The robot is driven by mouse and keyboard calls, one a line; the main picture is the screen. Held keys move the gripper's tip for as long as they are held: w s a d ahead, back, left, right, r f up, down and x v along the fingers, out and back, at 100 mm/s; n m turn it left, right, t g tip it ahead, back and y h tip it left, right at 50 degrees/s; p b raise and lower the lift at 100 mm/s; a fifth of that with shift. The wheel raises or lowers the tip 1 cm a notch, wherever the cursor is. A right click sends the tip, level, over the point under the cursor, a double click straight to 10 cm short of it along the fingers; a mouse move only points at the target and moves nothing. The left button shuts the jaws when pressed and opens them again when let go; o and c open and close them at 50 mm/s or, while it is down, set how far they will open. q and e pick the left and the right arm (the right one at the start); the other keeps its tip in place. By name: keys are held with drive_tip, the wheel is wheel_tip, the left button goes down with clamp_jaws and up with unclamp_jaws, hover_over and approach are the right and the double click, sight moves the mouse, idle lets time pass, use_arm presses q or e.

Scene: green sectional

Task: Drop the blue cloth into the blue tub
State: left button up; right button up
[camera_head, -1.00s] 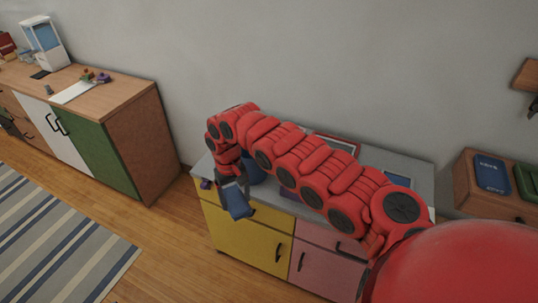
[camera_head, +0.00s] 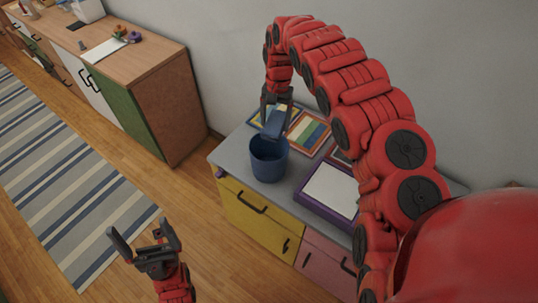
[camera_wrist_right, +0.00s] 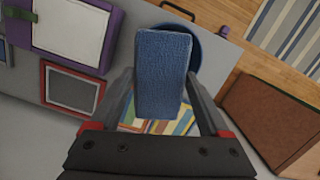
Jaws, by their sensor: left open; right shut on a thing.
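The blue cloth (camera_head: 275,124) is held in my right gripper (camera_head: 277,98), which is shut on it. It hangs over the far rim of the blue tub (camera_head: 269,163) in the head view; I cannot tell if it touches the rim. In the right wrist view the cloth (camera_wrist_right: 161,75) sits between the fingers and covers most of the tub, whose rim (camera_wrist_right: 208,42) shows behind it. The tub stands upright on the grey cabinet top (camera_head: 236,152). My left gripper (camera_head: 143,243) is open and empty, low over the floor at the left.
A purple-edged tray with a white sheet (camera_head: 327,190) lies right of the tub. Framed pictures (camera_head: 307,131) lie behind it. A wooden cabinet with a green door (camera_head: 135,107) stands at the left, beside a striped rug (camera_head: 70,190).

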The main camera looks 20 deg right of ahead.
wheel_tip(320, 180, down, 4)
drive_tip(key=shift+a+f+b, duration=0.15)
drive_tip(key=shift+f+b, duration=0.05)
drive_tip(key=shift+b, duration=0.35)
drive_tip(key=shift+f, duration=0.25)
drive_tip(key=o, duration=1.1)
